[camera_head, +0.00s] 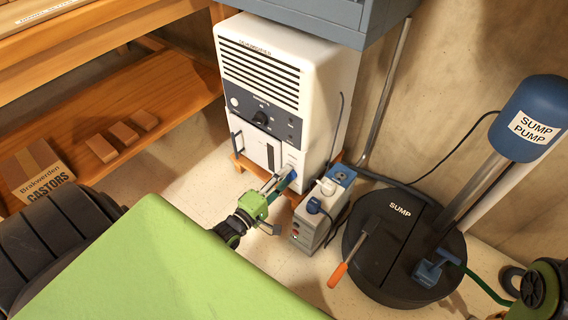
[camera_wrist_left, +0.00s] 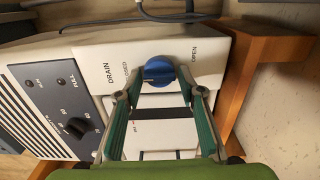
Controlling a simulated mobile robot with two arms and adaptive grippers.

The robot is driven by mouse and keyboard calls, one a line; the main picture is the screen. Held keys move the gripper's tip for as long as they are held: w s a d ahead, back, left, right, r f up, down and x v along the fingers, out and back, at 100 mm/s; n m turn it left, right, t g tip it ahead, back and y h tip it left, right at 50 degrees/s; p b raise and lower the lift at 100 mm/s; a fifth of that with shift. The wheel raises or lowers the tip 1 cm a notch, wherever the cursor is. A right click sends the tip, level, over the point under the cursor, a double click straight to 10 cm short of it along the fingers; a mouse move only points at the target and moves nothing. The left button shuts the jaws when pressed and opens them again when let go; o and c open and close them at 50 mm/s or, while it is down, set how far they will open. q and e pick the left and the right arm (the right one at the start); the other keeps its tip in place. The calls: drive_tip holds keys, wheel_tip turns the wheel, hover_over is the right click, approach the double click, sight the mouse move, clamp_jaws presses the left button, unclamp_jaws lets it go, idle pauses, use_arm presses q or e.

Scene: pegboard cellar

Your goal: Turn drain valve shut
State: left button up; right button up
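The blue drain valve knob (camera_wrist_left: 159,71) sits on the lower front of a white dehumidifier-like machine (camera_head: 312,60). The labels DRAIN, CLOSED and OPEN are printed around it in the wrist view. In the head view the knob (camera_head: 292,175) shows beside my left gripper's fingertips. My left gripper (camera_wrist_left: 160,94) is open, its two green-lined fingers spread wider than the knob with nothing between them. In the head view the left gripper (camera_head: 283,183) reaches in from the left. Part of my right arm shows at the right edge; its fingers are not clear.
The machine stands on a low wooden stand (camera_wrist_left: 240,75). Close to its right is a grey box (camera_head: 318,222) with a blue top. A black sump lid (camera_head: 375,240) bears an orange-handled screwdriver (camera_head: 338,274); a blue sump pump (camera_head: 528,115) rises behind. A wooden shelf (camera_head: 155,85) is left.

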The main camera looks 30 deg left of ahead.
use_arm(q)
drive_tip(key=s+a, duration=0.1)
drive_tip(key=s, duration=1.1)
